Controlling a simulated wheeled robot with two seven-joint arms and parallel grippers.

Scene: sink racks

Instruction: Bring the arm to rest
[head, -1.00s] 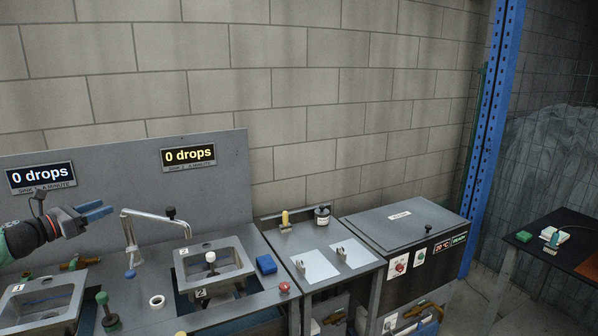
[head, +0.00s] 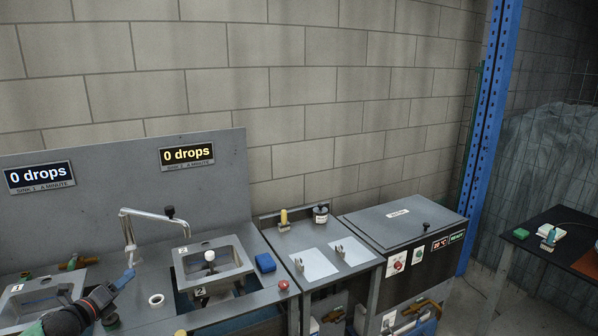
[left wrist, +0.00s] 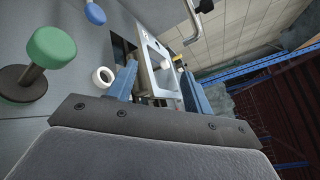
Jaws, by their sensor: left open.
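My left gripper (head: 128,277) is at the lower left of the head view, low over the counter between the two sinks, with blue fingers pointing up and right. It is open and empty. In the left wrist view its two blue fingers (left wrist: 160,88) stand apart, with the sink 2 basin showing between and beyond them. My left arm comes in from the bottom left and hides part of the counter and of the sink 1 basin (head: 22,314). My right gripper does not show.
The sink 2 basin (head: 236,254) holds a white-topped plug. A green knob (left wrist: 50,47) stands near my left gripper. A grey box (head: 405,222) stands right.

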